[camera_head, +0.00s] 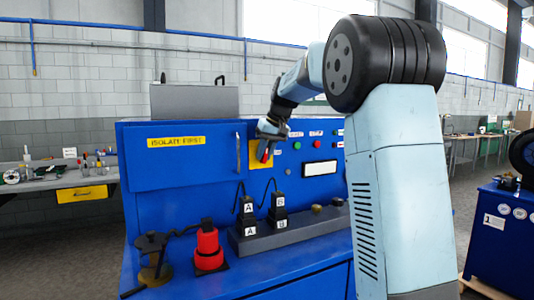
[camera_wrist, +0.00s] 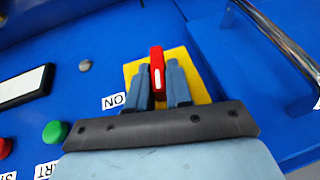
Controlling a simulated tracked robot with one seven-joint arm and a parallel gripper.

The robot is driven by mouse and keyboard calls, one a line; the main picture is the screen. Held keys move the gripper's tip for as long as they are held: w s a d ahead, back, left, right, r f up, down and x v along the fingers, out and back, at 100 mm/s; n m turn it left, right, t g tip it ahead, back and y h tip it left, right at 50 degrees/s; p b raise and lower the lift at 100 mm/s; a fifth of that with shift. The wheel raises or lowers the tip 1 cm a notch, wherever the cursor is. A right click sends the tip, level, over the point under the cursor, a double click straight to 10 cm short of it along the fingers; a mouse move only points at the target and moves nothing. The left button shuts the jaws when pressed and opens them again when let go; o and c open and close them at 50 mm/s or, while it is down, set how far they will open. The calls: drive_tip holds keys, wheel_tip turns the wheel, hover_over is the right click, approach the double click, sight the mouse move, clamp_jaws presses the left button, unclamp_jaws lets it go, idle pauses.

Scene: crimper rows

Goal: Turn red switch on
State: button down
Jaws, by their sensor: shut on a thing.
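The red switch (camera_wrist: 157,64) is a narrow red handle with a pale stripe, on a yellow plate (camera_wrist: 204,84) fixed to the blue cabinet. My gripper (camera_wrist: 159,74) has one grey finger on each side of the handle and is shut on it. A white ON label (camera_wrist: 113,101) lies just left of the plate in the wrist view. In the head view my gripper (camera_head: 268,139) is at the yellow plate (camera_head: 255,161), with the red handle (camera_head: 265,153) partly showing below it. The handle's exact angle is hard to tell.
A green button (camera_wrist: 55,132) and a red button (camera_wrist: 5,147) are near the gripper. A metal bar handle (camera_wrist: 278,38) is right of the plate in the wrist view. Black tools (camera_head: 248,216) and a red cylinder (camera_head: 207,248) stand on the bench ledge below.

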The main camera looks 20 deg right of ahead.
drive_tip(key=shift+w+d+f+m+y, duration=0.2)
drive_tip(key=shift+m+y, duration=0.5)
drive_tip(key=shift+y, duration=1.75)
drive_tip(key=shift+s+d+f+m+y, duration=0.15)
drive_tip(key=shift+d+f+m+y, duration=0.4)
drive_tip(key=shift+y, duration=1.85)
drive_tip(key=shift+w+f+m+y, duration=0.1)
drive_tip(key=shift+m+y, duration=0.75)
drive_tip(key=shift+y, duration=1.6)
drive_tip(key=c, duration=1.1)
unclamp_jaws()
drive_tip(key=shift+a+r, duration=0.1)
drive_tip(key=shift+g, duration=0.3)
drive_tip(key=s+d, duration=0.1)
drive_tip(key=d, duration=0.3)
drive_tip(key=s+d, duration=0.1)
drive_tip(key=d, duration=0.8)
drive_tip(key=shift+s+d, duration=0.3)
drive_tip(key=shift+s, duration=0.1)
